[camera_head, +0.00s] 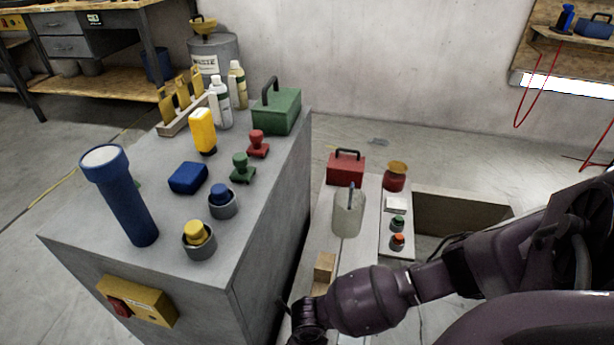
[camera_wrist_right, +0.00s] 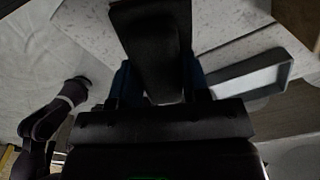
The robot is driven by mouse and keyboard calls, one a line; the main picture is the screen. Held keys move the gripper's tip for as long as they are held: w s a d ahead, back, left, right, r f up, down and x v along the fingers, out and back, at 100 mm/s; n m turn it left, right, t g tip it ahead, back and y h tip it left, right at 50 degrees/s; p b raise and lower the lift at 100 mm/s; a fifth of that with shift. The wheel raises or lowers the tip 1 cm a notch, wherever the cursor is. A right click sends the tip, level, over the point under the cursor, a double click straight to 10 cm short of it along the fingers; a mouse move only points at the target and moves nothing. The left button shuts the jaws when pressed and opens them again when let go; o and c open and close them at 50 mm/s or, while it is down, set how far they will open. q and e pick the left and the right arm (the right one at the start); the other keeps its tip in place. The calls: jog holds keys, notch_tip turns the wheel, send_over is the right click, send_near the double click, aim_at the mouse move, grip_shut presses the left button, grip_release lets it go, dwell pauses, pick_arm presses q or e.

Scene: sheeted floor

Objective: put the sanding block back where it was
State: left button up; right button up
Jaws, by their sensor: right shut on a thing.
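My right gripper (camera_wrist_right: 158,85) is shut on a dark, flat-faced block (camera_wrist_right: 150,45) in the right wrist view; it looks like the sanding block, though its colour is hard to judge in shadow. The block sits between the two fingers and juts out ahead of them over a pale speckled surface (camera_wrist_right: 230,20). In the head view my right arm reaches in from the right to the low benches beside the grey cabinet. Its hand is at the bottom edge, and the fingers and held block cannot be made out there. My left gripper is not in view.
The grey cabinet (camera_head: 270,225) carries a blue flashlight (camera_head: 125,200), a blue block (camera_head: 188,178), stamps, bottles and a green toolbox (camera_head: 276,110). The low bench holds a red toolbox (camera_head: 345,170), a pale canister (camera_head: 348,215) and a wooden block (camera_head: 324,267). A grey tray (camera_wrist_right: 245,68) lies right of the held block.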

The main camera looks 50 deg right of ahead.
jog(key=shift+f, duration=0.1)
jog(key=shift+f, duration=0.15)
jog(key=o, duration=0.9)
jog(key=shift+r, duration=0.25)
pick_arm(q)
jog(key=p, duration=0.2)
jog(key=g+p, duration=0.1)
jog(key=p, duration=0.1)
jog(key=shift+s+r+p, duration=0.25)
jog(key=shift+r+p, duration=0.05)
pick_arm(e)
notch_tip(320, 180, up, 12)
